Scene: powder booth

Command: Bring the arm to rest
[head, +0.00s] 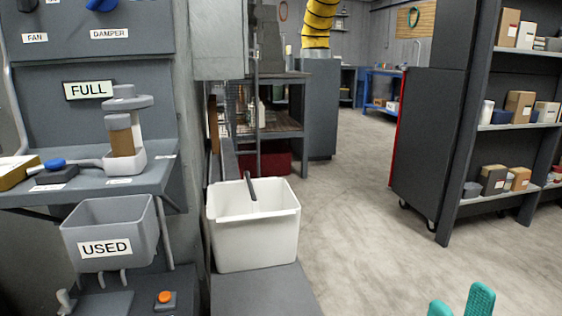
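My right gripper (461,304) shows at the bottom edge, right of centre, as two teal fingertips. They stand apart with bare floor between them, so it is open and empty. It is over the open floor, well apart from the bins and shelves. The rest of my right arm is out of the frame. My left gripper and arm are not in view.
At left, a grey shelf (168,178) holds a brown-and-white cartridge (121,136) under a FULL sign (88,90). A grey USED bin (140,248) hangs below. A white bin (255,240) stands centre-left. A wheeled shelving unit (430,150) stands right. Floor between is clear.

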